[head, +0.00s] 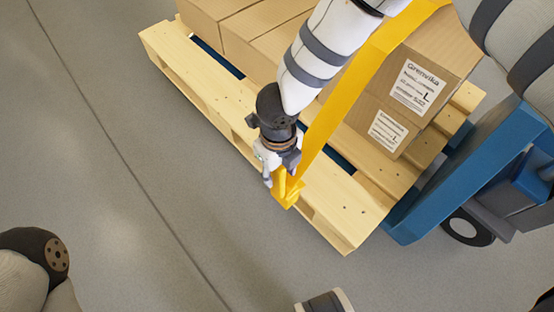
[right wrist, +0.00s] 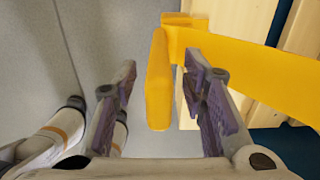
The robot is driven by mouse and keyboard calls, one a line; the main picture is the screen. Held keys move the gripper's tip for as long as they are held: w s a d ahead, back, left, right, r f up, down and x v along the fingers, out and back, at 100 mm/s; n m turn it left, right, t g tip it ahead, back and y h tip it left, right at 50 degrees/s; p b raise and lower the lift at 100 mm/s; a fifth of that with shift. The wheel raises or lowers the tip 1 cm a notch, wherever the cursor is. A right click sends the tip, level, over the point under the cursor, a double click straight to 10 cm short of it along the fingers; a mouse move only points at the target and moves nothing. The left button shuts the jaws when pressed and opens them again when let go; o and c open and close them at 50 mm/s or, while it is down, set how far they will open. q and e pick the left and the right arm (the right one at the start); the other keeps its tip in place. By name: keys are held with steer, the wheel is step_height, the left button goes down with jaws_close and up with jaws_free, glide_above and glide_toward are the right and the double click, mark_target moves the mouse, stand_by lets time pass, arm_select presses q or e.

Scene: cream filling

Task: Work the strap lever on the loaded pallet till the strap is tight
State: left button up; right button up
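The loaded pallet (head: 352,222) is pale wood and carries cardboard boxes (head: 415,75). A wide yellow strap (head: 345,95) runs down over the boxes to the pallet's near edge. The yellow strap lever (head: 290,194) is at the strap's lower end, partly hidden by my right gripper (head: 279,165). In the right wrist view, the lever (right wrist: 159,85) stands between the two fingers of that gripper (right wrist: 160,66). The fingers are apart, with a clear gap on the left and a narrower one on the right. My left gripper is not in view.
A blue pallet jack (head: 455,170) with a dark wheel (head: 468,230) stands at the pallet's right end. The grey floor (head: 170,245) in front of and left of the pallet is clear, crossed by a dark line.

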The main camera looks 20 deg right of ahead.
steer(key=shift+f, duration=0.45)
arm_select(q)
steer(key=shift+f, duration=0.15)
arm_select(e)
jaws_close()
steer(key=shift+a, duration=0.1)
